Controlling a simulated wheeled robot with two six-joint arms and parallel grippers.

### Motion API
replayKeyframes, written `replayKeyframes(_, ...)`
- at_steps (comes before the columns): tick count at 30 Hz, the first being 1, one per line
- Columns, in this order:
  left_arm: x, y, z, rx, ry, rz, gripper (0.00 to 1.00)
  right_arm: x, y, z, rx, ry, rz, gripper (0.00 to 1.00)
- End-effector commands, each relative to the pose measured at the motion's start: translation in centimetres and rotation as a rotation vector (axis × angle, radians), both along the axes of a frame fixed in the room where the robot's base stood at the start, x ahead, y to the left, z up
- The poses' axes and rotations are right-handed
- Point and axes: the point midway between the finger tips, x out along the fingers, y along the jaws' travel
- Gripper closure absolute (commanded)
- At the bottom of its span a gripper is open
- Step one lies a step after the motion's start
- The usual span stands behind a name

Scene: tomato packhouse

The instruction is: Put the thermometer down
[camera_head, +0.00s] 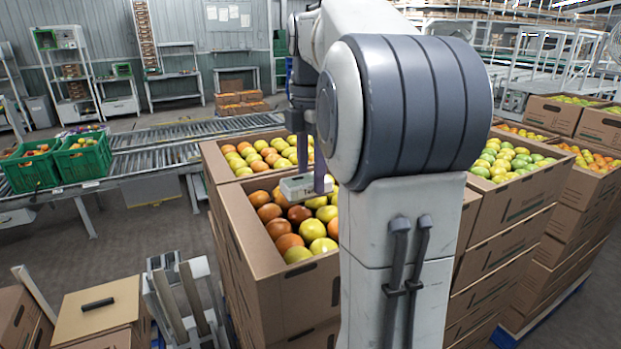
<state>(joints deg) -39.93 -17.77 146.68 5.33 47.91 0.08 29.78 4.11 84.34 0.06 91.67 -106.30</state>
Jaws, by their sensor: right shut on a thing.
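The thermometer (299,187), a small pale grey box-shaped device, is above an open cardboard box (268,285) of red, orange and yellow-green tomatoes. My right gripper (311,178) is shut on it, with grey-purple fingers at the device. My large right arm link hides part of the gripper and the right side of this box. I cannot tell whether the thermometer touches the tomatoes below it. My left gripper is not in view.
Another filled tomato box (222,165) stands just behind. Stacked tomato boxes (515,205) stand at the right. A roller conveyor (160,142) runs across the left, with green crates (84,160) at its near edge. Closed cartons (98,308) lie at the lower left. Grey floor shows between.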

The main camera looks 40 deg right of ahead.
Motion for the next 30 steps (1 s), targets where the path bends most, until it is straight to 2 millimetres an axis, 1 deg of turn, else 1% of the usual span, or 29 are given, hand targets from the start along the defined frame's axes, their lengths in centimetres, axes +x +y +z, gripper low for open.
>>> replayKeyframes(3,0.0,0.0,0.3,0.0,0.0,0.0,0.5,-0.1,0.0,-1.5,0.002,0.003,0.0,0.95)
replayKeyframes(5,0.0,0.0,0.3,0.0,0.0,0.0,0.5,-0.1,0.0,-1.9,0.0,0.0,0.0,0.95)
replayKeyframes(16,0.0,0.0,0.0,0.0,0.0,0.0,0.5,-0.1,-0.1,-2.4,0.0,-0.001,0.0,0.95)
replayKeyframes(17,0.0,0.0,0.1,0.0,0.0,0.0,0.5,-0.1,-0.1,-2.3,0.0,-0.001,0.0,0.22)
replayKeyframes(18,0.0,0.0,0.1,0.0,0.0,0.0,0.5,-0.1,-0.1,-2.3,0.0,-0.001,0.0,0.06)
replayKeyframes(19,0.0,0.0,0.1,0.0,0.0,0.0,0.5,-0.1,-0.1,-2.3,0.0,-0.001,0.0,0.03)
replayKeyframes(27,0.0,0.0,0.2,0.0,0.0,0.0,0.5,-0.1,-0.1,-2.3,0.0,0.0,0.0,0.03)
replayKeyframes(30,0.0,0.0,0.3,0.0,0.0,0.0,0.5,0.0,-0.1,-1.9,0.0,-0.001,0.0,0.03)
